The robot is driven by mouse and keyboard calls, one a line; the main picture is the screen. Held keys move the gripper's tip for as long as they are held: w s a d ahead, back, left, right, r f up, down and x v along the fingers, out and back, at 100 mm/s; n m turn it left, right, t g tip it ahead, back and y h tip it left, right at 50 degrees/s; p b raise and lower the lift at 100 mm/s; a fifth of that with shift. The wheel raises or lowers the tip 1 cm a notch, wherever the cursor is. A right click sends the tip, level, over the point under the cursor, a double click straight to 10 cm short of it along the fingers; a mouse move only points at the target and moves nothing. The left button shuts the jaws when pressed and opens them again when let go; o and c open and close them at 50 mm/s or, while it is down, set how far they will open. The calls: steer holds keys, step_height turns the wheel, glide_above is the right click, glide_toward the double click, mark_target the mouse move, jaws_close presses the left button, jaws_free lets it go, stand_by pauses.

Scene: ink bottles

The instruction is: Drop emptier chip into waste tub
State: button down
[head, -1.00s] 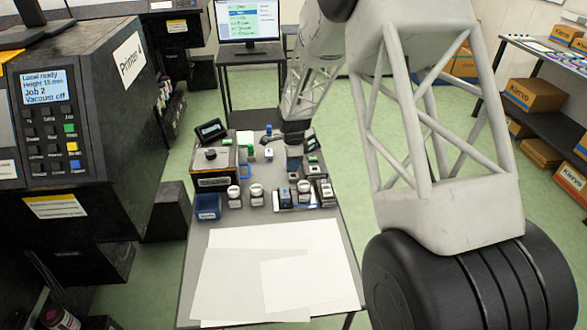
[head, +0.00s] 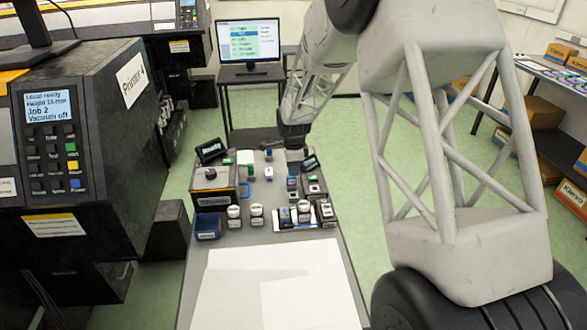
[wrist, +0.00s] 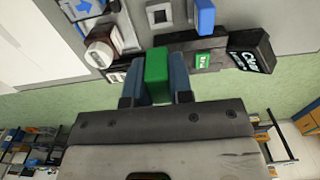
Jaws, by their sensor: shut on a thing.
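My gripper (wrist: 157,78) is shut on a small green chip-like block (wrist: 157,66), which sits between its two blue-grey fingers in the wrist view. I cannot tell from its face how full it is. In the head view my gripper (head: 294,148) is over the far right part of the table, and its fingertips and the block are hard to make out. A small blue open tub (head: 207,227) stands at the left edge of the table, in front of a black and yellow box. I cannot read its label or see its inside clearly.
White-capped bottles (head: 256,216) and a rack of small items (head: 305,215) stand mid-table. A "Ready" display (head: 211,151) is behind the box. White sheets (head: 270,290) cover the clear near end.

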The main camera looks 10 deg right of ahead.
steer(key=shift+r, duration=0.25)
steer(key=shift+r, duration=1.25)
steer(key=w+d+f+n, duration=0.2)
steer(key=w+n, duration=0.4)
steer(key=w, duration=0.3)
steer(key=w+d+f+n, duration=0.1)
steer(key=w+d+n, duration=0.1)
steer(key=w+n, duration=0.4)
steer(key=w+d+f+n, duration=0.2)
steer(key=w+n, duration=0.4)
steer(key=w, duration=0.7)
steer(key=shift+d+f, duration=0.3)
steer(key=shift+d, duration=0.2)
steer(key=shift+a, duration=0.15)
